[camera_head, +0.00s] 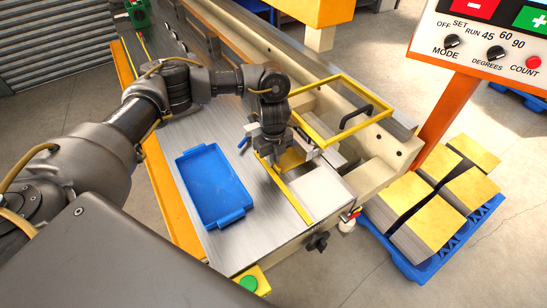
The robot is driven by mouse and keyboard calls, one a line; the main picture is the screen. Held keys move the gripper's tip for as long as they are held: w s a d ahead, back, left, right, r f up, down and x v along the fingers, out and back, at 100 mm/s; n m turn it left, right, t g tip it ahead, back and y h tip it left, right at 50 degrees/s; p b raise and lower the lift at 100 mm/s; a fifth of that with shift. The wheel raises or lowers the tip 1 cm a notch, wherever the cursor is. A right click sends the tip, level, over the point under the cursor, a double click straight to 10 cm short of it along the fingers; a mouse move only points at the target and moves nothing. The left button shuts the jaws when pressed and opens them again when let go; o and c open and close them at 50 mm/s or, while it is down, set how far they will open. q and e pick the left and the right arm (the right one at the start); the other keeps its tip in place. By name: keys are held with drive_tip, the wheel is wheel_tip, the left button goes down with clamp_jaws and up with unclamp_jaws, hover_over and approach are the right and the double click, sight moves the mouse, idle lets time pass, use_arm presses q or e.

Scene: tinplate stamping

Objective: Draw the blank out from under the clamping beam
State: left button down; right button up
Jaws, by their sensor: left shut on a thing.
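The blank (291,159) is a small gold sheet near the right end of the metal work table, just under my left gripper. My left gripper (272,150) points down and is shut on the blank. My arm and the gripper's body hide part of the blank and the place where the jaws meet it. The clamping beam is hard to pick out behind my gripper and the yellow guard frame (342,112); I cannot tell how much of the blank lies under it. My right gripper is not in view.
An empty blue tray (247,209) lies on the table left of the gripper. A yellow strip (292,195) runs toward the front edge. A control panel (493,48) stands at the upper right. Gold-topped stacks (440,215) sit on a blue pallet (424,272).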

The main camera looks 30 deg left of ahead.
use_arm(q)
drive_tip(key=shift+s+d+r+p, duration=0.1)
drive_tip(key=shift+s+d+p, duration=0.3)
drive_tip(key=shift+d+p, duration=0.3)
drive_tip(key=shift+s+d+p, duration=0.6)
drive_tip(key=shift+d, duration=0.4)
drive_tip(key=shift+s+d+p, duration=0.55)
drive_tip(key=shift+d+p, duration=0.05)
drive_tip(key=shift+d, duration=0.35)
drive_tip(key=shift+s+d+p, duration=0.6)
drive_tip(key=shift+d, duration=0.4)
drive_tip(key=shift+s+d+p, duration=0.6)
drive_tip(key=shift+s+d, duration=0.05)
drive_tip(key=shift+d, duration=0.45)
drive_tip(key=shift+s+d+p, duration=0.6)
drive_tip(key=shift+d, duration=0.45)
drive_tip(key=shift+s+d+p, duration=0.6)
drive_tip(key=shift+s+d, duration=0.05)
drive_tip(key=shift+d, duration=0.45)
drive_tip(key=shift+s+d, duration=0.3)
drive_tip(key=shift+d, duration=0.2)
drive_tip(key=shift+s+d+p, duration=0.15)
drive_tip(key=shift+d+p, duration=0.15)
drive_tip(key=shift+p, duration=0.15)
drive_tip(key=c, duration=1.4)
unclamp_jaws()
drive_tip(key=shift+c, duration=0.2)
